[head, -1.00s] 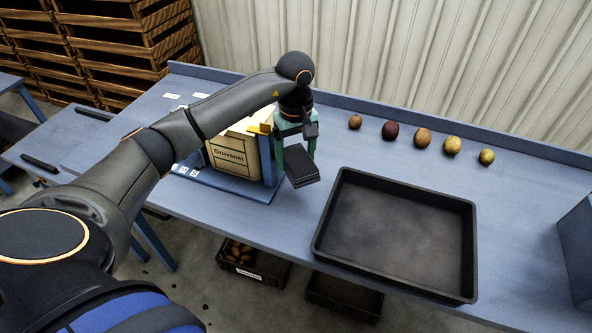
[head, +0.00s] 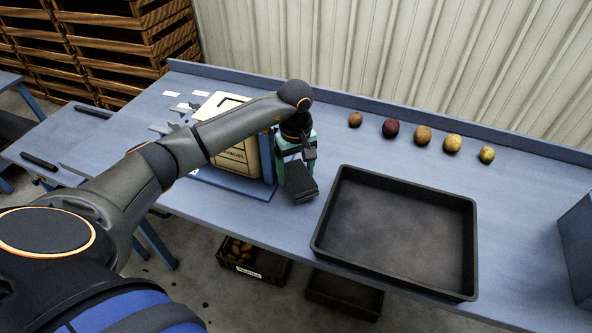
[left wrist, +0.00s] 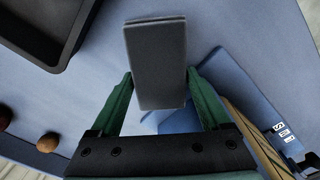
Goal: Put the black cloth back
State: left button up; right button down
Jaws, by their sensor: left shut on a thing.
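The black cloth (head: 301,186) is folded into a flat, dark rectangular pad. My left gripper (head: 296,168), with green fingers, is shut on it between the cream box and the black tray. In the left wrist view the cloth (left wrist: 157,50) shows as a dark grey block between the two fingertips (left wrist: 157,80). I cannot tell whether the cloth touches the table. My right gripper is not in view.
The cream box (head: 238,155) on a blue stand is close left of the gripper. An empty black tray (head: 322,226) stands to the right. Several potatoes (head: 422,135) line the back of the blue table (head: 345,150). Crates stand below the table.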

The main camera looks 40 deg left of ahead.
aim_at(296, 171)
pick_arm(q)
jog(key=shift+f, duration=0.3)
jog(key=o, duration=1)
jog(key=shift+r, duration=0.15)
jog(key=shift+r, duration=0.25)
notch_tip(296, 171, up, 12)
jog(key=shift+r, duration=0.25)
